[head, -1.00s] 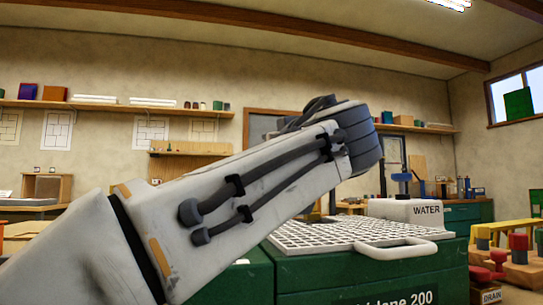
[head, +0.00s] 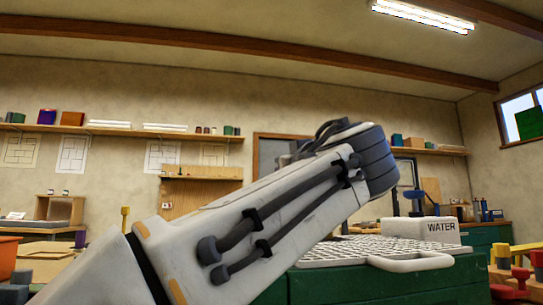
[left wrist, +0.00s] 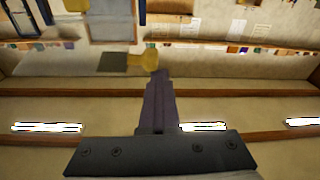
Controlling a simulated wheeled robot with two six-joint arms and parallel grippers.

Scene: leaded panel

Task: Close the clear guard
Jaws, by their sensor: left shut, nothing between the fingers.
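My left arm crosses the head view from lower left to the centre, and its gripper is hidden there behind the wrist. In the left wrist view my left gripper (left wrist: 159,75) is shut and empty, with its tip close to a yellow knob (left wrist: 143,61) beside a grey plate; I cannot tell whether they touch. The clear guard is not clearly identifiable. A dark-framed upright panel (head: 408,172) stands behind my wrist in the head view, but I cannot tell whether it is the guard. My right gripper is not in view.
Coloured pegs stand at far right. My arm hides much of the centre.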

